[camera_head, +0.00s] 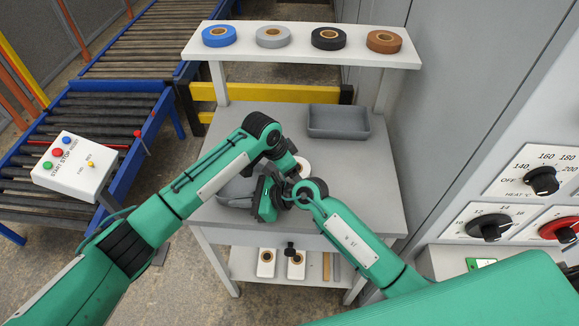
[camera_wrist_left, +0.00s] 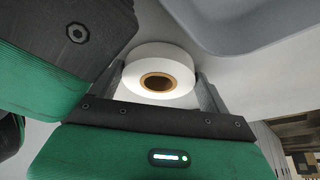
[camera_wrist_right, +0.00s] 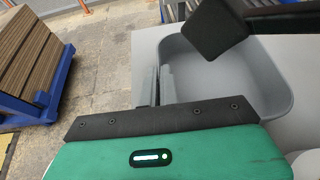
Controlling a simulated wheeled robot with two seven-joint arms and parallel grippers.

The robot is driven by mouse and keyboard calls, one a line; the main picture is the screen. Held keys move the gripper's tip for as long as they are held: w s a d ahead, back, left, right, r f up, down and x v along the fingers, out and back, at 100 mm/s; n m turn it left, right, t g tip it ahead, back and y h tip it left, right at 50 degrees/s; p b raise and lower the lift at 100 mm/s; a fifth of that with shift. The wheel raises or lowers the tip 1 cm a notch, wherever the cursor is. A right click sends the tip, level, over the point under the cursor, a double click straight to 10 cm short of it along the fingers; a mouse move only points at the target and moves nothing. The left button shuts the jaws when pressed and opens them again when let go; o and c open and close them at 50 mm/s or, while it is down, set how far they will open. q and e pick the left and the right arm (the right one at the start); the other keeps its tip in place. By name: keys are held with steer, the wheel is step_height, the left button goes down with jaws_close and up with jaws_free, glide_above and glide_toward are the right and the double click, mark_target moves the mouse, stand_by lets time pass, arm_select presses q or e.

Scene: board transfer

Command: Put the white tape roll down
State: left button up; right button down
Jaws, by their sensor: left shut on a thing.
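The white tape roll (camera_head: 303,167) shows in the head view over the middle of the grey table, partly hidden by my arms. In the left wrist view the roll (camera_wrist_left: 158,68) lies flat between my left fingers, its brown core facing up. My left gripper (camera_wrist_left: 160,85) is shut on it. I cannot tell whether the roll touches the table. My right gripper (camera_head: 254,192) is at the grey bin on the table's left side. In the right wrist view its fingers (camera_wrist_right: 158,85) are close together with nothing seen between them, beside the bin (camera_wrist_right: 225,85).
A second grey bin (camera_head: 338,122) stands at the table's back right. Blue, grey, black and brown rolls sit on the raised shelf (camera_head: 290,55). My two arms cross close together over the table (camera_head: 370,195). A control panel (camera_head: 540,185) is at right, conveyors (camera_head: 80,115) at left.

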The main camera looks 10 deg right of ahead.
arm_select(q)
steer(key=o, duration=1)
